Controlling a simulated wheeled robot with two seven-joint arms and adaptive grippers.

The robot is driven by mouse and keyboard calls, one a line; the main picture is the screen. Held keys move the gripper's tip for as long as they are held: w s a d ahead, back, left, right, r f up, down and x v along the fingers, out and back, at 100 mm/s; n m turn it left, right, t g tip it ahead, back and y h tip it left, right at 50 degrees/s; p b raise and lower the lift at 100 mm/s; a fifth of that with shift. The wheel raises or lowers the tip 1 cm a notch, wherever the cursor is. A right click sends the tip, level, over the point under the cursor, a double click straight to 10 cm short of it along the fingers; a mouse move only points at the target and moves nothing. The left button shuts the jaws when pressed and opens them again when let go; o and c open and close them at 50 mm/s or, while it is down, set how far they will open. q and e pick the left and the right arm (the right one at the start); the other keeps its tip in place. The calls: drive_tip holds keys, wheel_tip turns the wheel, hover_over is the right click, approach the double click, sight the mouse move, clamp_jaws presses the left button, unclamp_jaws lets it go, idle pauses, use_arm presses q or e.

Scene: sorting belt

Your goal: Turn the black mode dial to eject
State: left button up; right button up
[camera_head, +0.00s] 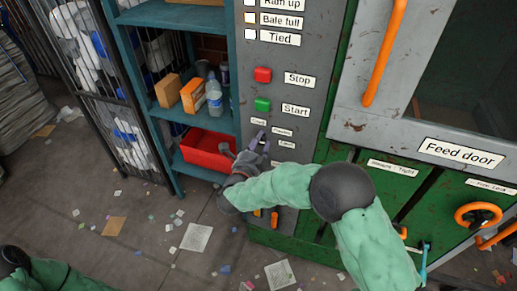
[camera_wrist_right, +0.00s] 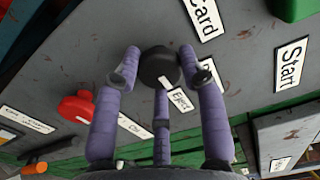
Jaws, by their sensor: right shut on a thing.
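The black mode dial (camera_wrist_right: 158,66) is a round dark knob on the grey control panel (camera_wrist_right: 235,60). My right gripper (camera_wrist_right: 162,75) has its purple fingers closed around it in the right wrist view. The Eject label (camera_wrist_right: 180,100) lies just beside the dial, between two fingers, and a Card label (camera_wrist_right: 205,18) is on the other side. A small pale mark shows at the dial's edge on the Eject side; its exact setting is unclear. In the head view my right gripper (camera_head: 256,144) reaches the panel below the Start button, and its fingers hide the dial. My left gripper is out of view.
Red Stop (camera_head: 262,75) and green Start (camera_head: 262,104) buttons sit above the dial. A red knob (camera_wrist_right: 75,107) is nearby in the wrist view. Left is a teal shelf (camera_head: 165,112) with a red bin (camera_head: 208,152); right is the green baler with an orange handle (camera_head: 384,52).

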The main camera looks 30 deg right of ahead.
drive_tip(key=shift+d+r+m+b, duration=0.15)
drive_tip(key=shift+m+b, duration=0.2)
drive_tip(key=shift+m, duration=0.2)
drive_tip(key=shift+d+r+m+b, duration=0.1)
drive_tip(key=shift+m+b, duration=0.2)
drive_tip(key=shift+m, duration=0.25)
drive_tip(key=shift+s, duration=0.1)
drive_tip(key=shift+f, duration=0.1)
drive_tip(key=o, duration=1)
drive_tip(key=shift+o, duration=0.6)
drive_tip(key=shift+s+d+f, duration=0.1)
drive_tip(key=shift+a, duration=0.25)
drive_tip(key=v, duration=1.1)
drive_tip(key=shift+s+a, duration=0.25)
drive_tip(key=shift+a, duration=0.05)
